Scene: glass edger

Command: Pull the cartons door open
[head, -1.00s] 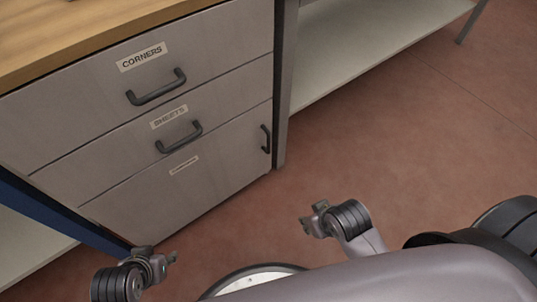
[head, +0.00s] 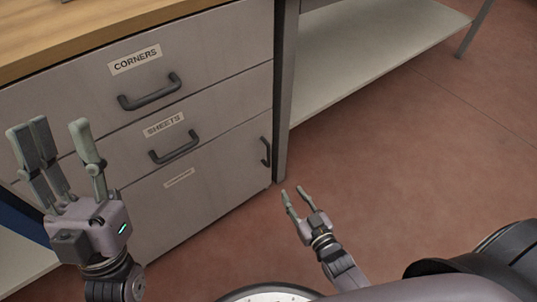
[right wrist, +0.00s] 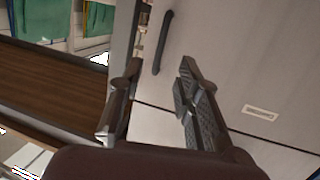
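The door (head: 222,185) is the lowest grey front of the cabinet and looks closed. Its small label (head: 178,178) is too small to read. Its dark upright handle (head: 265,151) is near the door's right edge. My right gripper (head: 293,191) is open and empty, in front of the handle and lower right of it in the head view. In the right wrist view, the handle (right wrist: 162,42) shows beyond the two parted fingers (right wrist: 158,78), not touching them. My left gripper (head: 58,128) is open and empty, raised in front of the cabinet's left side.
Above the door are the CORNERS drawer (head: 190,55) and the SHEETS drawer (head: 217,118), both shut, with bar handles. A wooden top (head: 60,35) covers the cabinet. A low pale shelf (head: 370,60) stands to the right. The red floor (head: 430,170) there is clear.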

